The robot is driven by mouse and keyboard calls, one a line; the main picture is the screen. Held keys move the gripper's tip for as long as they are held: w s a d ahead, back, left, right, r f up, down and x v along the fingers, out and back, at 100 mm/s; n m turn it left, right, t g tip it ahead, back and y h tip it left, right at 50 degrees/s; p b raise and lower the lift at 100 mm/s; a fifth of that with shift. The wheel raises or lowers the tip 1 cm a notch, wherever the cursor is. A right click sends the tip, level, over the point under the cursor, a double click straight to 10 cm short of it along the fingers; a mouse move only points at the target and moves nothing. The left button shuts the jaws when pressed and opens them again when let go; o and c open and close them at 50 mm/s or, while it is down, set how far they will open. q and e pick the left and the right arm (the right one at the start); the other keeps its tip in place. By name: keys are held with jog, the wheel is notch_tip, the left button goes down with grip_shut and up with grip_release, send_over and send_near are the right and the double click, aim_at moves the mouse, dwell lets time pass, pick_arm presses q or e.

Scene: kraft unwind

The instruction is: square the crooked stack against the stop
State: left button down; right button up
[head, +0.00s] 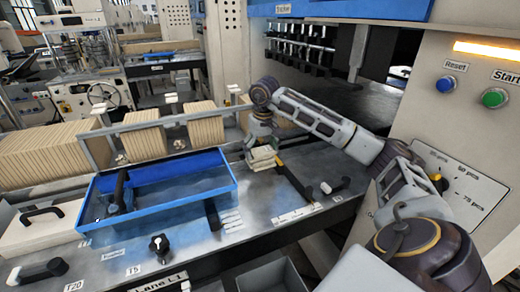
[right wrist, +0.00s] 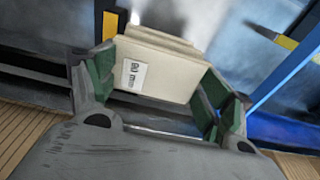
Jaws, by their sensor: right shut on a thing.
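The crooked stack (head: 262,158) of cream folded pieces sits on the grey bench just right of the blue tray. Its layers are offset from each other, and in the right wrist view the stack (right wrist: 155,68) shows a small white label on its near face. My right gripper (head: 260,146) reaches down over it; the green-padded fingers (right wrist: 160,90) are on either side of the stack, shut on it. A black bar with a yellow end (head: 281,166), which looks like the stop, lies right beside the stack. Whether they touch is unclear. My left gripper is not in view.
The blue tray (head: 92,215) with a black-handled thing in it stands left of the stack. Rows of tan boards (head: 50,155) stand behind. Knobs and a black lever (head: 336,186) line the bench front. A button panel (head: 470,95) rises at right.

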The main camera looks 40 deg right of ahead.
aim_at(261, 160)
jog(key=shift+f, duration=0.2)
jog(key=shift+f+b, duration=1.25)
jog(key=shift+f, duration=0.05)
jog(key=shift+f+b, duration=0.4)
jog(key=shift+f, duration=0.4)
jog(key=shift+s+d+b, duration=0.25)
jog(key=shift+d+b, duration=0.05)
jog(key=shift+d, duration=0.95)
dwell(2.4)
jog(key=shift+a+f, duration=0.1)
jog(key=shift+a, duration=0.2)
dwell(0.6)
jog(key=o, duration=1)
